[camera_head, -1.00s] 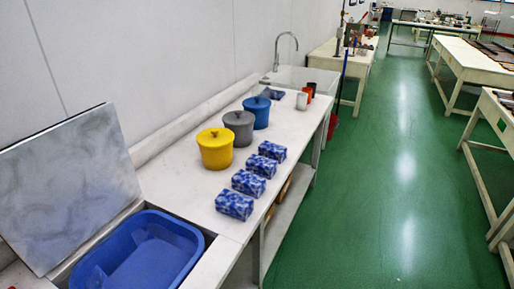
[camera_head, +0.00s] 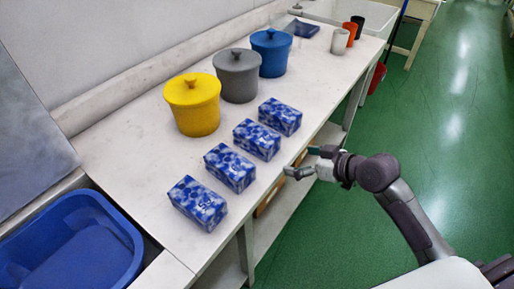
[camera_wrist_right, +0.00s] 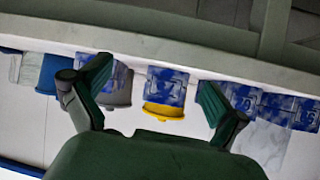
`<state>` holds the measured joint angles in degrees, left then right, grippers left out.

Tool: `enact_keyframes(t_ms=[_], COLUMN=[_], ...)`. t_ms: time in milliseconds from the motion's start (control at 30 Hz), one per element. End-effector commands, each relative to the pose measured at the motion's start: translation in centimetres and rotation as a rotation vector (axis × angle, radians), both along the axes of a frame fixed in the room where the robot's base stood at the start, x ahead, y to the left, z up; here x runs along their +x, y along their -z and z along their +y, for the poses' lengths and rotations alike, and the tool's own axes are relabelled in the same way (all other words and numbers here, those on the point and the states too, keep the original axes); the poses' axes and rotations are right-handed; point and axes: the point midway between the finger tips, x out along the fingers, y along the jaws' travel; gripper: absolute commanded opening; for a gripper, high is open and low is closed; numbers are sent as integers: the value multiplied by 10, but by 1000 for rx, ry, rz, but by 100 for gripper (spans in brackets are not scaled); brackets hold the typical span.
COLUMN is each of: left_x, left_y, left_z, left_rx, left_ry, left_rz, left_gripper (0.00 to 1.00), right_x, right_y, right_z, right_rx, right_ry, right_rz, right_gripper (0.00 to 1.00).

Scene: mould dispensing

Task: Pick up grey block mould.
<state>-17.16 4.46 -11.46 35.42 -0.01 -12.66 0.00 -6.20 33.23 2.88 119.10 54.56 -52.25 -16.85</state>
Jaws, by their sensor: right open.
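Several blue-and-white patterned blocks stand in a row along the counter's front edge, including the nearest block (camera_head: 198,203), the second (camera_head: 230,168), the third (camera_head: 257,139) and the farthest (camera_head: 280,116). Behind them stands a grey lidded pot (camera_head: 238,76). No plain grey block shows; I cannot tell which thing is the grey block mould. My right gripper (camera_head: 300,162) is open and empty, just off the front edge, to the right of the third block and apart from it. In the right wrist view a patterned block (camera_wrist_right: 166,84) appears between the spread fingers. My left gripper is not in view.
A yellow pot (camera_head: 193,108) and a blue pot (camera_head: 272,52) flank the grey one. A blue basin (camera_head: 110,235) is at lower left. White (camera_head: 339,41), orange (camera_head: 350,32) and dark (camera_head: 359,25) cups stand farther back. The green floor (camera_head: 330,245) is clear.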

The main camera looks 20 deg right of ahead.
Motion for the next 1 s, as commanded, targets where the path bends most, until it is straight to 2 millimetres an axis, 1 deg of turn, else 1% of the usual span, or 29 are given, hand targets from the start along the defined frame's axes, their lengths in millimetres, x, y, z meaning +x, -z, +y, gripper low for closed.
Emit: enact_keyframes(t_ms=[33, 100, 167, 233, 367, 500, 600, 700, 867, 1000], left_x=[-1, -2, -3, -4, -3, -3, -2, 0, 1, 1], left_y=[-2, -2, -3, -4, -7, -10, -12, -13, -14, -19], left_z=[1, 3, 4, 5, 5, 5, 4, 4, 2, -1], left_rx=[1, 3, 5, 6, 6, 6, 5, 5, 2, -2], left_ry=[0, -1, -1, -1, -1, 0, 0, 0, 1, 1], left_rz=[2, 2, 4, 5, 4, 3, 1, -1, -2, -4], left_gripper=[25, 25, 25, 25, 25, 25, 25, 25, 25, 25], right_x=[0, -2, -2, 0, 15, 37, 49, 57, 65, 82], right_y=[-30, -57, -73, -81, -78, -66, -59, -54, -50, -41], right_z=[6, 12, 16, 21, 34, 50, 58, 64, 68, 76], right_rx=[2, 11, 17, 24, 31, 31, 29, 27, 28, 30], right_ry=[-43, -89, -115, -131, -135, -134, -132, -133, -132, -131], right_rz=[-47, -94, -122, -138, -145, -144, -143, -143, -143, -141], right_gripper=[98, 98, 98, 98, 98, 98, 98, 98, 98, 98])
